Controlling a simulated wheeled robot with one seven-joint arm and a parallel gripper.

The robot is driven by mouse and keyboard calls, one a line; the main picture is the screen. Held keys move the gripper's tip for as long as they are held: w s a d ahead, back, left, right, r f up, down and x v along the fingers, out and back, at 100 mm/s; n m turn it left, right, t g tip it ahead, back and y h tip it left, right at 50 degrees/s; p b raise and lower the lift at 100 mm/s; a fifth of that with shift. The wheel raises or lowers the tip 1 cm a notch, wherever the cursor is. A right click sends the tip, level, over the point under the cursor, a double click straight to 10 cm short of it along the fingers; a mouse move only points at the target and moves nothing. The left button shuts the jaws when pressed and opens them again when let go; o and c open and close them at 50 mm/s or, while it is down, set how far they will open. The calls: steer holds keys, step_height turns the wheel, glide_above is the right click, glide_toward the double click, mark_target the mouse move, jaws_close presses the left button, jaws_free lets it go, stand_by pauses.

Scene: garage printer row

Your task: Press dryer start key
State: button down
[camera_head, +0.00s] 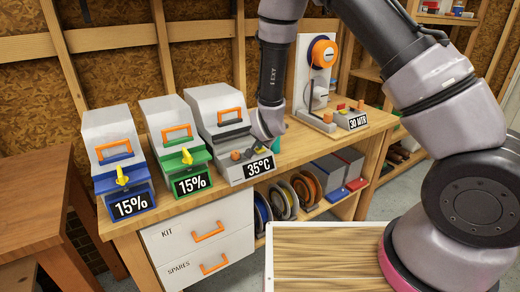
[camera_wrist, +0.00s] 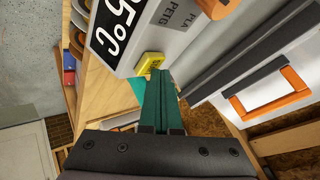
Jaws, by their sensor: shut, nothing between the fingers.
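The dryer (camera_head: 220,118) is a pale grey box with a dark bar, an orange handle and a 35°C display (camera_head: 258,167). It stands on the wooden bench, right of two similar boxes. In the wrist view its front shows a small yellow key (camera_wrist: 150,63) with dark marking, beside the PLA and PETG lettering. My gripper (camera_wrist: 160,78) is shut and empty, its teal fingertips right at the key's edge. I cannot tell whether they touch it.
A blue-trimmed box (camera_head: 110,135) and a green-trimmed box (camera_head: 172,120), both marked 15%, stand left of the dryer. An upright white machine (camera_head: 303,75) with an orange wheel and a 30 MTR display stands right. Drawers (camera_head: 200,235) and spools (camera_head: 285,195) are below.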

steer(key=shift+r, duration=0.8)
steer(key=shift+r, duration=2.5)
steer(key=shift+r, duration=0.15)
step_height(320, 180, up, 11)
steer(key=y, duration=0.1)
glide_above(260, 151)
steer(key=d, duration=0.6)
steer(key=s+d+r+g+y, duration=0.1)
steer(key=s+d+r, duration=0.4)
steer(key=d+r, duration=0.4)
steer(key=s+d+r+n, duration=0.1)
steer(key=s+d+r, duration=0.2)
steer(key=s, duration=0.4)
steer(key=s+d+r+n+h, duration=0.1)
steer(key=s+d+r, duration=0.3)
steer(key=s+d, duration=0.1)
steer(key=s+d+r+g, duration=0.1)
steer(key=s+d+r, duration=0.2)
steer(key=s, duration=0.5)
steer(key=shift+s+d+r+n+h, duration=0.15)
steer(key=shift+s+d+n+h, duration=0.15)
steer(key=shift+s+d+n, duration=0.15)
